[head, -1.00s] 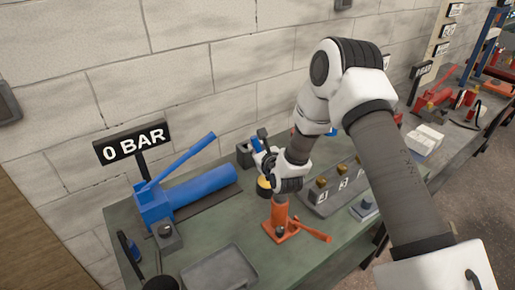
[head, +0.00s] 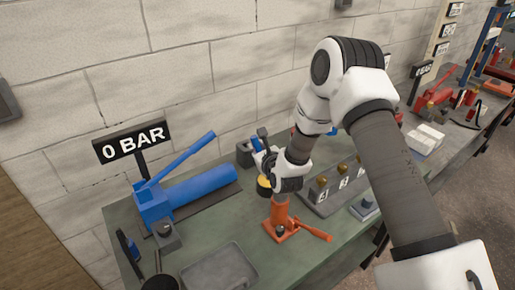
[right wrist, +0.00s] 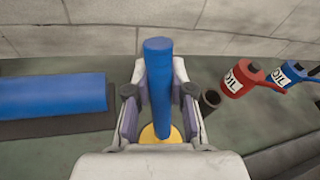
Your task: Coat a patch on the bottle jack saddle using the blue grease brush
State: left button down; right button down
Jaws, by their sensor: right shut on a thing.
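My right gripper (head: 265,160) is shut on the blue grease brush (head: 262,133). In the right wrist view its upright blue handle (right wrist: 158,85) stands between the fingers. The orange bottle jack (head: 280,214) stands upright in front of the gripper. Its saddle is hidden by my gripper. My left gripper is not in view.
A blue pump (head: 190,190) with a raised lever lies left on the green bench. A grey tray (head: 222,270) is at the front. A block with brass knobs (head: 335,190) stands right. Red (right wrist: 240,78) and blue (right wrist: 288,73) oil cans stand near the wall.

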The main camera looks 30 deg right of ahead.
jog(key=shift+f+b, duration=0.15)
jog(key=shift+b, duration=0.15)
dwell(0.9)
jog(key=shift+r+p, duration=1.5)
jog(key=shift+r, duration=2.1)
